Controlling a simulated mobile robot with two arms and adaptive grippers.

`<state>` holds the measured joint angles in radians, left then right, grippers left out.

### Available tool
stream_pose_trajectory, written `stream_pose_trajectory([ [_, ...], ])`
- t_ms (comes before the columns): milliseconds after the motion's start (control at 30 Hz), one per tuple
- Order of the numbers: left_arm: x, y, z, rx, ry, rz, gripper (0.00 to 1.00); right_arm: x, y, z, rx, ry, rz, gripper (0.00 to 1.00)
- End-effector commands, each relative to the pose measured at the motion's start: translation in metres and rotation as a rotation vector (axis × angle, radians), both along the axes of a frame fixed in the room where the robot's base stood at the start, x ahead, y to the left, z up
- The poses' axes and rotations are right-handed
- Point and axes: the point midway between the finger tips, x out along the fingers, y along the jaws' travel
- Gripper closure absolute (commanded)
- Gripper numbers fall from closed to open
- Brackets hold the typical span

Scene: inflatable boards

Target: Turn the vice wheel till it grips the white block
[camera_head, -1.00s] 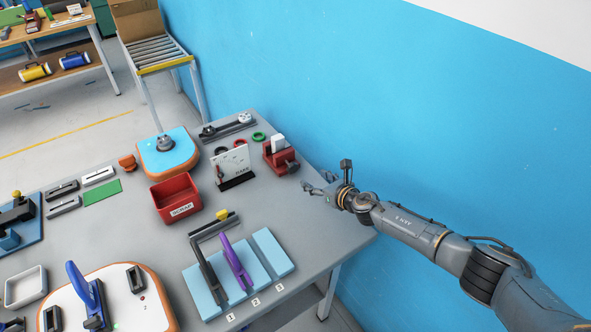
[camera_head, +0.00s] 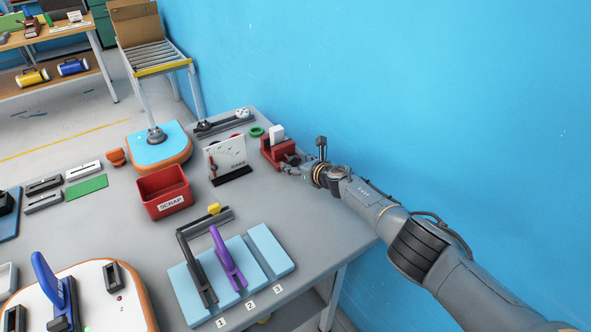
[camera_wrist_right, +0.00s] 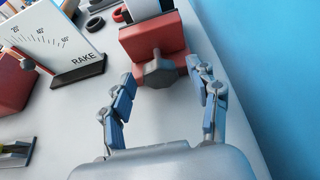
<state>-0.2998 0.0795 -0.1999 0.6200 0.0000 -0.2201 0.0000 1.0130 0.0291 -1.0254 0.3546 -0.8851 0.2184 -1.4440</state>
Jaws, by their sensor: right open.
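The red vice (camera_head: 279,152) stands near the far right edge of the grey table. The white block (camera_head: 277,135) sits upright in its jaws; whether the jaws touch it I cannot tell. In the right wrist view the vice (camera_wrist_right: 150,40) is ahead and its grey wheel (camera_wrist_right: 159,70) faces me. The white block (camera_wrist_right: 143,9) shows at the top. My right gripper (camera_head: 289,165) is at the wheel's side of the vice. In the wrist view my right gripper (camera_wrist_right: 166,86) is open, with its fingers on either side of the wheel, apart from it. My left gripper is not in view.
The white RAKE gauge board (camera_head: 226,155) stands left of the vice. Left of it is the red SCRAP bin (camera_head: 164,190). The blue wall (camera_head: 400,90) runs close along the right. Bare table lies in front of the vice.

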Motion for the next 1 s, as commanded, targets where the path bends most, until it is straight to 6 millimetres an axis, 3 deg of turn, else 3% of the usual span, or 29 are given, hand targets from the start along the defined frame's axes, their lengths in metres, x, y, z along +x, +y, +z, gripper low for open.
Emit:
stream_pose_trajectory([
  [400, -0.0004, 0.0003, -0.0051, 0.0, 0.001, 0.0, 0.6, 0.0026, 0.0023, -0.0009, 0.0, 0.0, 0.001, 0.39],
  [667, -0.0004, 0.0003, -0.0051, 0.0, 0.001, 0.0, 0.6, 0.0026, 0.0021, -0.001, 0.001, 0.001, 0.001, 0.92],
  [1000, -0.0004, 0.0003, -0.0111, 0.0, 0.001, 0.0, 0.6, 0.0032, 0.0006, -0.0027, 0.039, 0.023, 0.0, 0.93],
])
